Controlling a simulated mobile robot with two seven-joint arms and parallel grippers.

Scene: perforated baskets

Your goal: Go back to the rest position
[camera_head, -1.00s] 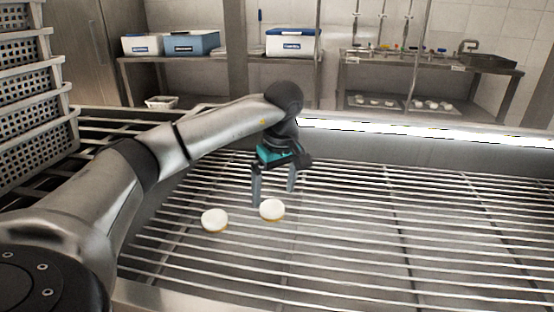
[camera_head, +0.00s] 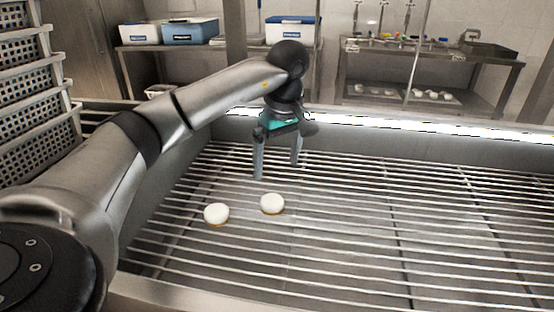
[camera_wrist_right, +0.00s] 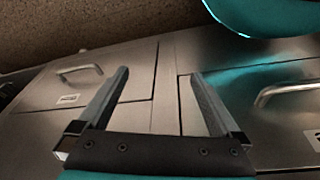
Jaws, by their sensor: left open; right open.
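My left gripper (camera_head: 278,168) is open and empty. It hangs above the wire rack (camera_head: 350,225), a little behind the white round pieces, with its fingers pointing down. One white round piece with a tan underside (camera_head: 272,204) lies on the rack just in front of the gripper, apart from it. A second similar piece (camera_head: 216,214) lies to its left. My right gripper (camera_wrist_right: 155,100) shows in the right wrist view, open with nothing between its fingers. It faces metal cabinet fronts with handles. It is not seen in the head view.
Stacked perforated baskets (camera_head: 30,90) stand at the left. The rack sits in a metal basin with a bright back edge (camera_head: 400,124). Shelves behind hold white and blue boxes (camera_head: 190,31) and a dark tray (camera_head: 487,60). The right part of the rack is clear.

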